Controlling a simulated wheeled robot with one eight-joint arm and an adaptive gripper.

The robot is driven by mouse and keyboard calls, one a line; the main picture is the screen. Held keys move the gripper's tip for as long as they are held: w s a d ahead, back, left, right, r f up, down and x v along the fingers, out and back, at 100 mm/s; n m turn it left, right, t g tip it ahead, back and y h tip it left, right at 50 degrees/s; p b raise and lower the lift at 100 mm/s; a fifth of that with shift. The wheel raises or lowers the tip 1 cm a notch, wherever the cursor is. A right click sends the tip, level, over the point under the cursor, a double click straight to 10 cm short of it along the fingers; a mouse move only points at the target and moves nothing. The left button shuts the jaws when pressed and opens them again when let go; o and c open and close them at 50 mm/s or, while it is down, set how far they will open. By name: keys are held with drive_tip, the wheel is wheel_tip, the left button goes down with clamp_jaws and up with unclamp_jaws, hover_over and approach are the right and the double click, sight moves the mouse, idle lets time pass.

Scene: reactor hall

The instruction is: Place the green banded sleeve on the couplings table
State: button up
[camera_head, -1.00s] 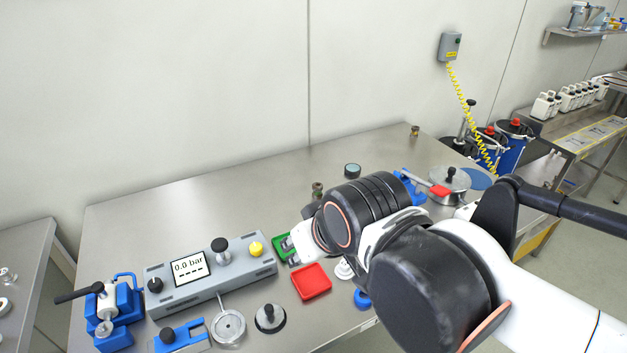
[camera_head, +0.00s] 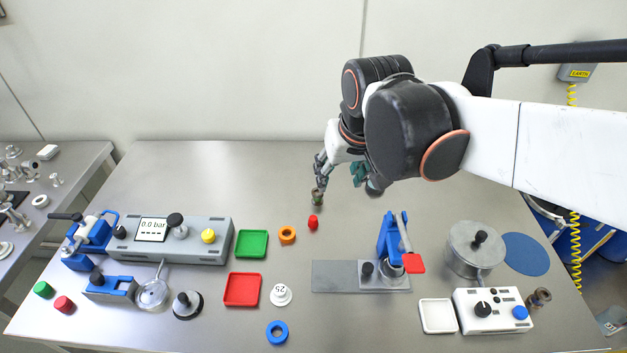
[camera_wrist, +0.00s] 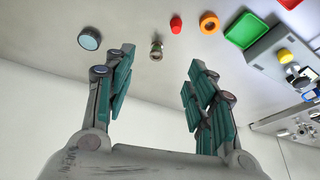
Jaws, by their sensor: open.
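A small brass-coloured sleeve (camera_head: 317,197) stands upright on the steel bench in the head view, and its band looks greenish. It also shows in the wrist view (camera_wrist: 157,51), beyond my fingertips and between their lines. My gripper (camera_head: 340,172) is open and empty, just above and right of the sleeve in the head view. Its two teal-padded fingers (camera_wrist: 160,72) are wide apart in the wrist view. A second similar sleeve (camera_head: 538,298) stands at the bench's right front; its band colour is unclear. A side table (camera_head: 72,170) with metal couplings is at the left, apparently the couplings table.
A red piece (camera_head: 313,222) and an orange ring (camera_head: 287,235) lie close to the sleeve. A dark teal-topped cylinder (camera_head: 376,187) is right of my gripper. A green tray (camera_head: 252,244) and a pressure unit (camera_head: 180,240) stand left. The rear left bench is clear.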

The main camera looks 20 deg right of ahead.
drive_tip(key=w+f+g+p, duration=0.1)
drive_tip(key=w+g+p, duration=0.15)
drive_tip(key=w, duration=0.65)
drive_tip(key=m+g+p, duration=0.1)
drive_tip(key=g+p, duration=0.1)
drive_tip(key=p, duration=0.1)
hover_over(317, 191)
wheel_tip(317, 191, down, 5)
drive_tip(key=shift+m, duration=0.3)
drive_tip(key=f, duration=0.2)
drive_tip(key=f+b, duration=0.1)
drive_tip(key=f, duration=0.2)
drive_tip(key=f+b, duration=0.1)
drive_tip(key=f, duration=0.2)
drive_tip(key=shift+w+a+f, duration=0.2)
drive_tip(key=shift+a, duration=0.1)
drive_tip(key=shift+s+d+f+b, duration=0.15)
drive_tip(key=shift+f+b, duration=0.45)
drive_tip(key=shift+f, duration=0.75)
drive_tip(key=shift+s+d+f+b, duration=0.15)
drive_tip(key=shift+f+b, duration=0.45)
drive_tip(key=shift+f, duration=0.75)
drive_tip(key=shift+w+r, duration=0.1)
clamp_jaws()
